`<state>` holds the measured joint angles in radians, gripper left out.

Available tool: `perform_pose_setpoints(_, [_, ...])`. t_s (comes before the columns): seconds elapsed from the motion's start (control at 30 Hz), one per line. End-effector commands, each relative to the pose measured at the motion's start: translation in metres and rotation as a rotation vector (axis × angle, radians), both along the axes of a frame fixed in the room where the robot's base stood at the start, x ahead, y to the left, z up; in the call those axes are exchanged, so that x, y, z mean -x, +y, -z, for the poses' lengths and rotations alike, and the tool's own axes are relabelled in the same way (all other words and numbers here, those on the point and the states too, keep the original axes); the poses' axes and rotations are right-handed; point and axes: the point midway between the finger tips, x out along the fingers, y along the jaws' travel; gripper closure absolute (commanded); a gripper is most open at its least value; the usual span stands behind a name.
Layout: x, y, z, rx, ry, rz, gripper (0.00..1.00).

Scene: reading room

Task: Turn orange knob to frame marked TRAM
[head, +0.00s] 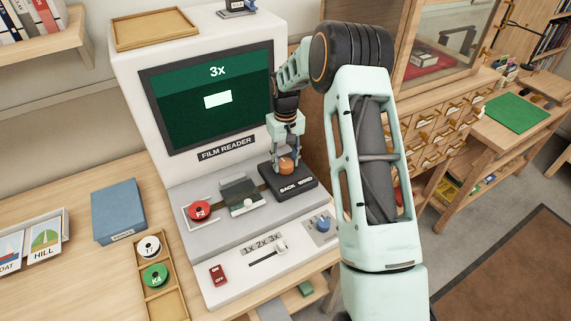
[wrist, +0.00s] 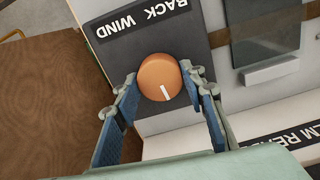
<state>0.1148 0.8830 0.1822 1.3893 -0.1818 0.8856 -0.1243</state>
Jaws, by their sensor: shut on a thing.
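The orange knob (head: 287,166) stands on a dark panel (head: 307,189) marked BACK and WIND, at the right of the white film reader (head: 183,175). In the wrist view the orange knob (wrist: 160,78) has a white pointer line on its face. My gripper (head: 286,160) is over the knob from above, with its fingers shut on the knob's sides; the fingers (wrist: 163,97) show on both sides of it in the wrist view. The reader's screen (head: 212,92) is green, shows 3x and a small blank white rectangle. No TRAM mark is readable on it.
A red reel marked K3 (head: 200,211) sits left of a film gate (head: 241,195). In front are a red switch (head: 217,274), a 1x 2x 3x slider (head: 268,256) and a blue knob (head: 323,223). A wooden tray (head: 143,276) holds white and green reels. A blue box (head: 118,211) stands left.

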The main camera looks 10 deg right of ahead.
Motion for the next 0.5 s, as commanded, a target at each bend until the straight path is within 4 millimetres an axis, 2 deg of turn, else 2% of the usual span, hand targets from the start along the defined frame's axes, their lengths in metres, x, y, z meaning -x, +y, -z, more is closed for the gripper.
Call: perform_pose_setpoints(0.5, [-0.0003, 0.0002, 0.0009, 0.001, -0.001, 0.36, 0.86])
